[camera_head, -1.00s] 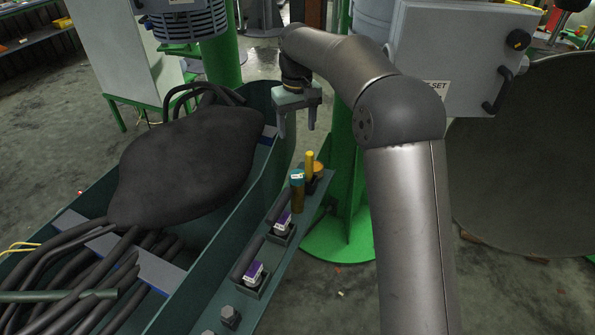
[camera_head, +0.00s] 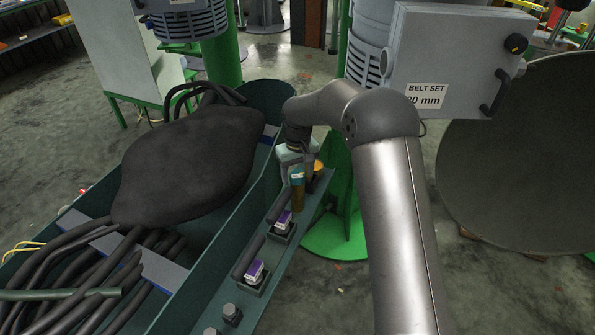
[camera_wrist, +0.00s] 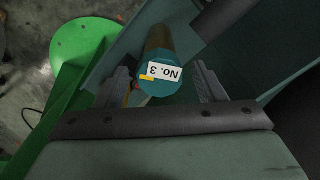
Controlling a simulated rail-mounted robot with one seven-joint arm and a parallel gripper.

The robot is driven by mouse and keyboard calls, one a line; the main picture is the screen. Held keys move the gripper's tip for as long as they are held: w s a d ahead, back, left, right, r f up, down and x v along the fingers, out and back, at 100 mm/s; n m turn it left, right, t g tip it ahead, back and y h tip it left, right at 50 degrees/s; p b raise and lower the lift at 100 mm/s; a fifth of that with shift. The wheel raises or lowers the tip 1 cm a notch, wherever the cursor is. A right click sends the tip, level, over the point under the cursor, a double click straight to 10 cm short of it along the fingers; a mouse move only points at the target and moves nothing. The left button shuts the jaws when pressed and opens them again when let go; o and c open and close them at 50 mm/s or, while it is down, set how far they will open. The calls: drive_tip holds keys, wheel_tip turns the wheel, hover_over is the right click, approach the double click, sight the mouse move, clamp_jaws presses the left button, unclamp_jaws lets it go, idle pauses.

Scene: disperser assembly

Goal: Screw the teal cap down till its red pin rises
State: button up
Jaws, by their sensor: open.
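In the wrist view the cap (camera_wrist: 164,84) faces the camera, with a white "No. 3" label and a small yellow mark. My gripper (camera_wrist: 164,76) is open, with one finger on each side of the cap and visible gaps between. In the head view my gripper (camera_head: 295,156) is low at the cap, partly behind it. A small reddish patch shows at the cap's left edge in the wrist view; I cannot tell whether it is the pin.
An orange-topped part (camera_head: 318,166) stands close behind the cylinder. A green trough (camera_head: 222,243) with a dark sack (camera_head: 190,160) and hoses lies left. A green base (camera_head: 336,238) stands right.

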drive_tip(key=shift+f, duration=0.1)
drive_tip(key=c, duration=1)
drive_tip(key=shift+o, duration=0.2)
drive_tip(key=shift+m, duration=0.3)
drive_tip(key=shift+m+b, duration=0.95)
drive_tip(key=shift+m, duration=0.25)
drive_tip(key=shift+m+b, duration=0.6)
drive_tip(key=shift+m, duration=1.6)
drive_tip(key=o, duration=1)
drive_tip(key=shift+c, duration=0.2)
